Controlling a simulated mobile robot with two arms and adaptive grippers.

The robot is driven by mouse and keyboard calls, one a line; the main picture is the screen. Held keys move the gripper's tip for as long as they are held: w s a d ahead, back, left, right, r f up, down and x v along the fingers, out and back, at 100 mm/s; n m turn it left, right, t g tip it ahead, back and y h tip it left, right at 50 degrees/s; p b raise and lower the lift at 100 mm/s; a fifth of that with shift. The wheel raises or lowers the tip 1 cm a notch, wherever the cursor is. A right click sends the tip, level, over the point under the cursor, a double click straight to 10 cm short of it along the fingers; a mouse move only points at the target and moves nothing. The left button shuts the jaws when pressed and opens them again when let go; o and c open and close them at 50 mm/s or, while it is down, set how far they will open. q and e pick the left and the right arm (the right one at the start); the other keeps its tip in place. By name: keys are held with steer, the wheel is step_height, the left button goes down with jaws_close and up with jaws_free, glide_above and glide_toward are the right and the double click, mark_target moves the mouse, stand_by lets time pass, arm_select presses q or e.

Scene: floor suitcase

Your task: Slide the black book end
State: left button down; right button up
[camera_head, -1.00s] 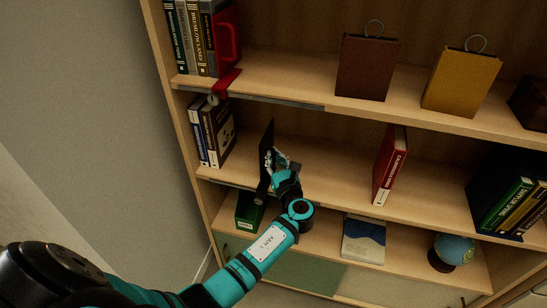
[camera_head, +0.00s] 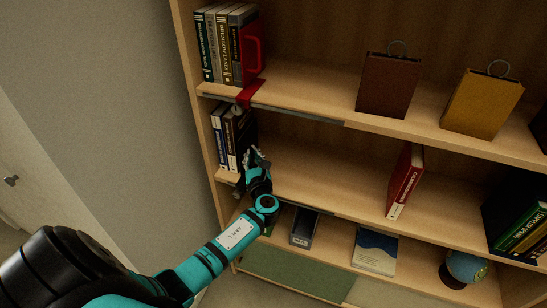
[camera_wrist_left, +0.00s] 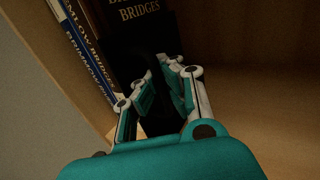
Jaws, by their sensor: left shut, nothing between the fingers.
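The black book end (camera_wrist_left: 150,45) is a dark upright plate in the left wrist view, beside the books at the left end of the middle shelf. In the head view it shows as a dark edge (camera_head: 248,130) next to those books (camera_head: 229,135), partly hidden by my gripper. My left gripper (camera_head: 255,158) is shut with nothing held, its fingers (camera_wrist_left: 162,72) close to the plate. I cannot tell whether they touch it. My right gripper is out of view.
On the middle shelf (camera_head: 320,175), the stretch right of my gripper is clear up to a leaning red book (camera_head: 405,181). A red book end (camera_head: 250,52) holds books above. Below are a dark box (camera_head: 304,227), a blue-and-white book (camera_head: 375,251) and a globe (camera_head: 464,268).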

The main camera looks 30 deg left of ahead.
arm_select(q)
steer(key=shift+s+a, duration=0.2)
steer(key=shift+a, duration=0.55)
steer(key=c, duration=1.7)
jaws_free()
steer(key=shift+d, duration=0.15)
steer(key=v, duration=1.2)
